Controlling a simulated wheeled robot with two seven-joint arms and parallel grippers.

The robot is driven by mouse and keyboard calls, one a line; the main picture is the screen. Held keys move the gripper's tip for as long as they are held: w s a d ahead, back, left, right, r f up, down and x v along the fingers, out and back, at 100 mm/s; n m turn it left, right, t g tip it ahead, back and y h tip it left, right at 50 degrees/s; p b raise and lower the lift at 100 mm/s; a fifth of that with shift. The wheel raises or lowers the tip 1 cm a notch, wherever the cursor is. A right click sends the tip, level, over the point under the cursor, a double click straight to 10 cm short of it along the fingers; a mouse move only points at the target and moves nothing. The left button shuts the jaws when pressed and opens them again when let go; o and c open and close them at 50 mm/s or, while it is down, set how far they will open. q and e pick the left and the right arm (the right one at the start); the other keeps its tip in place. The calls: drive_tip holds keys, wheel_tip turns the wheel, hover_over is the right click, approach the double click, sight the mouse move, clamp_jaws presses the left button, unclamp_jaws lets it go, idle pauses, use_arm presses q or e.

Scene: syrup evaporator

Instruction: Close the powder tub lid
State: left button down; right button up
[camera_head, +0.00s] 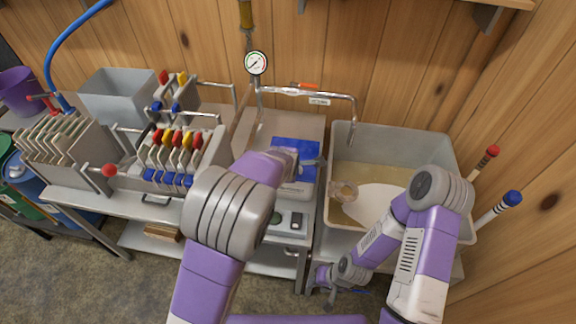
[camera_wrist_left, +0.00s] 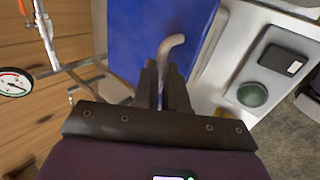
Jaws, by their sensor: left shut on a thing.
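The powder tub appears as a pale box (camera_head: 293,189) with a blue lid (camera_head: 283,142) on the bench, partly hidden by my left arm. The lid is a broad blue panel (camera_wrist_left: 135,30) in the left wrist view; I cannot tell whether it is fully seated. My left gripper (camera_wrist_left: 166,70) is over the blue panel, its fingers close together on a pale curved handle (camera_wrist_left: 172,44). My left fingertips are largely hidden in the head view. My right gripper (camera_head: 330,290) hangs low in front of the basin, away from the tub; its finger gap is unclear.
A large grey basin (camera_head: 391,137) with tan liquid stands right of the tub. A gauge (camera_head: 257,63) and metal pipe (camera_head: 330,94) rise behind. Racks with coloured handles (camera_head: 182,139) stand left. A dark device (camera_wrist_left: 282,60) and green disc (camera_wrist_left: 252,95) lie beside the lid.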

use_arm(q)
drive_tip(key=shift+s+a+f+g, duration=0.15)
drive_tip(key=shift+s+f, duration=0.25)
drive_tip(key=shift+f, duration=0.25)
drive_tip(key=shift+s+f+g, duration=0.15)
drive_tip(key=shift+s+f, duration=0.25)
drive_tip(key=shift+f, duration=0.2)
drive_tip(key=c, duration=1.4)
unclamp_jaws()
drive_tip(key=shift+w+f, duration=0.1)
drive_tip(key=shift+o, duration=1.2)
drive_tip(key=shift+w, duration=0.15)
drive_tip(key=p+v, duration=0.2)
drive_tip(key=v, duration=0.5)
drive_tip(key=shift+r, duration=0.6)
drive_tip(key=shift+w, duration=0.1)
